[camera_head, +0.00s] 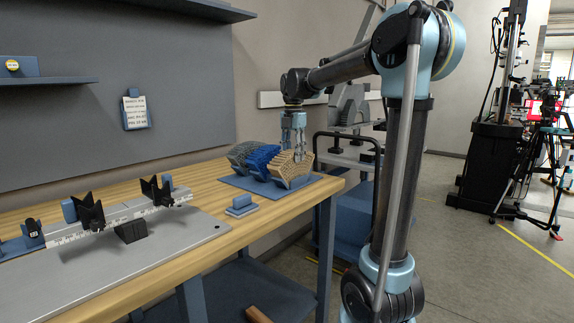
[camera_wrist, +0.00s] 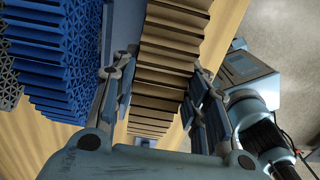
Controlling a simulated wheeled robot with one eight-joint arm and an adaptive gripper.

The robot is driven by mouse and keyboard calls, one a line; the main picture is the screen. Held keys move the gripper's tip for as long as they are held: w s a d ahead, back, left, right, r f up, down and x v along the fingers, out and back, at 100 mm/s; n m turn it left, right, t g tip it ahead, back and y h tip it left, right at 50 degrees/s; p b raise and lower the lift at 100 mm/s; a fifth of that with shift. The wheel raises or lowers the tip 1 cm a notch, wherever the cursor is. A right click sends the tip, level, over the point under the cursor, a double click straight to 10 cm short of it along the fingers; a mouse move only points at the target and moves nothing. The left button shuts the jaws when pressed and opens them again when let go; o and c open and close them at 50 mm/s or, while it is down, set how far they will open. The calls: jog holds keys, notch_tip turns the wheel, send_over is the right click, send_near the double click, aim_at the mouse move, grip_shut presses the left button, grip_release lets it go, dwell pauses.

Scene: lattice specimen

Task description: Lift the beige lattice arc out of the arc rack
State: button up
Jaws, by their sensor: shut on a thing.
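The beige lattice arc (camera_head: 289,168) is at the right end of the arc rack in the head view. In the wrist view the beige arc (camera_wrist: 172,55) lies between my two fingers. My gripper (camera_head: 297,152) points down over it and is shut on it. A blue lattice arc (camera_head: 260,160) stands just left of it, and a grey lattice arc (camera_head: 240,152) stands left of that. The arc rack (camera_head: 240,184) shows as a blue base under the arcs. Whether the beige arc touches the rack is hard to tell.
A metal plate with black V-shaped holders (camera_head: 92,212) and a ruler fills the near left. A grey stepped stand (camera_head: 350,108) is behind the table's right end.

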jog(key=shift+r, duration=0.1)
notch_tip(320, 180, up, 10)
jog(key=shift+f, duration=0.1)
dwell(0.3)
jog(key=o, duration=0.7)
jog(key=c, duration=0.4)
jog(key=shift+o, duration=0.2)
